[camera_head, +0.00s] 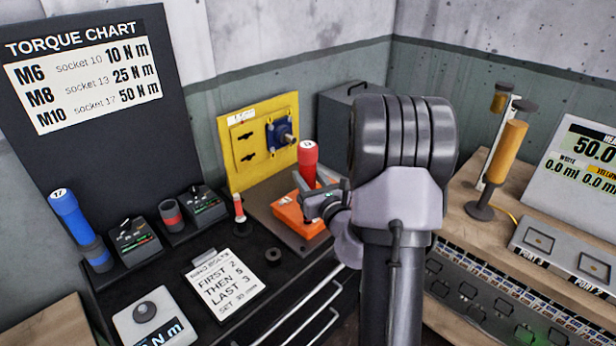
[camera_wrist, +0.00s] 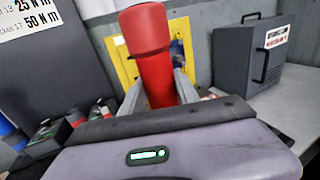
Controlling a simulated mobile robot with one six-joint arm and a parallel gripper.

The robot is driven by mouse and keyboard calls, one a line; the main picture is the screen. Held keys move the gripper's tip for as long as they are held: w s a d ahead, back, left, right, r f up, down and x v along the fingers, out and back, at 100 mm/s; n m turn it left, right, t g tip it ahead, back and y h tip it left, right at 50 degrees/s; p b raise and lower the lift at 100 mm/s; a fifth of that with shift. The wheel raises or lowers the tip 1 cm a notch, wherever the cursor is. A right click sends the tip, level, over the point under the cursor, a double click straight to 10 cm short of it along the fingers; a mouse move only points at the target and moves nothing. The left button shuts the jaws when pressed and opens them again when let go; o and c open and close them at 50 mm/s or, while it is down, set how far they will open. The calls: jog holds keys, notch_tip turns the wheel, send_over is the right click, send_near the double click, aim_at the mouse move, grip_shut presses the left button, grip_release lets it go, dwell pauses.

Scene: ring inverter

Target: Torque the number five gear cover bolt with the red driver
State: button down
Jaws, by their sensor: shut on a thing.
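The red driver (camera_head: 308,165), with a number 13 on its top, stands roughly upright over the orange gear cover (camera_head: 290,216). My gripper (camera_head: 321,201) is shut around the driver's lower body. In the wrist view the red driver (camera_wrist: 152,62) rises between the two grey fingers. The driver's lower tip is hidden behind the gripper in the head view. I cannot tell whether it touches a bolt. The number five bolt cannot be made out. A white card (camera_head: 226,284) reads "first 2, then 5, last 3".
A blue driver (camera_head: 78,228) marked 17 stands at the left beside docks (camera_head: 135,240). A small red-handled tool (camera_head: 238,208) stands near the cover. A yellow panel (camera_head: 233,135) and a grey box (camera_head: 338,115) are behind. A torque readout (camera_head: 150,318) sits in front.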

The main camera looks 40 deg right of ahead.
aim_at(311, 169)
jog(key=shift+f+b, duration=0.6)
jog(key=shift+f, duration=0.15)
dwell(0.9)
dwell(1.1)
notch_tip(311, 169, up, 5)
jog(key=p, duration=0.4)
jog(key=shift+r+p, duration=0.2)
jog(key=shift+p, duration=0.1)
jog(key=shift+f, duration=0.1)
